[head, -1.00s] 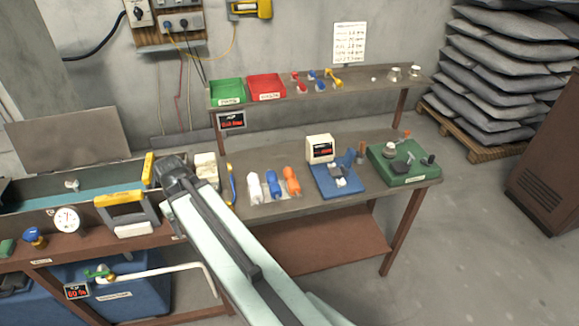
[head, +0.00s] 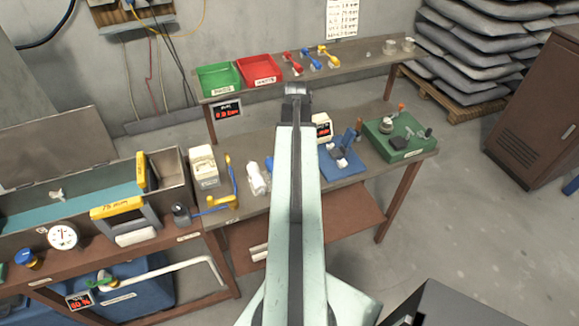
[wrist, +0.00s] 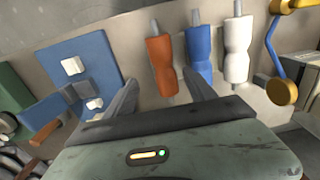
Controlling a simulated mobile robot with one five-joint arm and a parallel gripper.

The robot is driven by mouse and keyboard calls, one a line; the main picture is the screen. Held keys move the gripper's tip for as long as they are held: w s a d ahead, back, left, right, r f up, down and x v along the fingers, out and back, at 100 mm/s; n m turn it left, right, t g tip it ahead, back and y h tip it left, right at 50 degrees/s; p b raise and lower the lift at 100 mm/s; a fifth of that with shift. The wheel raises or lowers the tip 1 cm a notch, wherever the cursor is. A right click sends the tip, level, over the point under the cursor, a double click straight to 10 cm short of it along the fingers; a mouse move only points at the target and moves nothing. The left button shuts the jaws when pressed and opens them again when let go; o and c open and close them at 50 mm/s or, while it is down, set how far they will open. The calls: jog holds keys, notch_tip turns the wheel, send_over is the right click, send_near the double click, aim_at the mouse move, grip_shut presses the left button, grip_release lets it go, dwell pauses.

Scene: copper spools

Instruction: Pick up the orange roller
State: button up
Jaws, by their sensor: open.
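The orange roller (wrist: 163,62) lies on the table in the wrist view, ahead of my gripper (wrist: 164,90). My gripper's two fingers are open and apart. The roller's near end shows between the lines of the fingers, and I see no contact. A blue roller (wrist: 199,55) lies just right of it, ahead of the right fingertip, and a white roller (wrist: 237,50) lies further right. In the head view my arm hides the orange roller. There the white roller (head: 256,180) shows left of my arm, and my gripper (head: 297,90) is seen from behind.
A blue fixture plate (wrist: 82,58) with white blocks lies left of the orange roller in the wrist view. A yellow-and-blue tool (wrist: 278,55) lies right of the white roller. Red (head: 258,70) and green (head: 218,78) bins stand on the raised shelf behind.

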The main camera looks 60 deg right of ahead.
jog(key=f+b, duration=0.6)
jog(key=f, duration=0.1)
jog(key=shift+w+a, duration=0.25)
jog(key=shift+w, duration=0.05)
jog(key=shift+r, duration=0.1)
grip_shut()
jog(key=shift+s+r, duration=0.1)
jog(key=shift+r, duration=0.05)
notch_tip(320, 180, up, 10)
jog(key=p, duration=1)
jog(key=shift+p, duration=0.3)
jog(key=shift+f, duration=0.25)
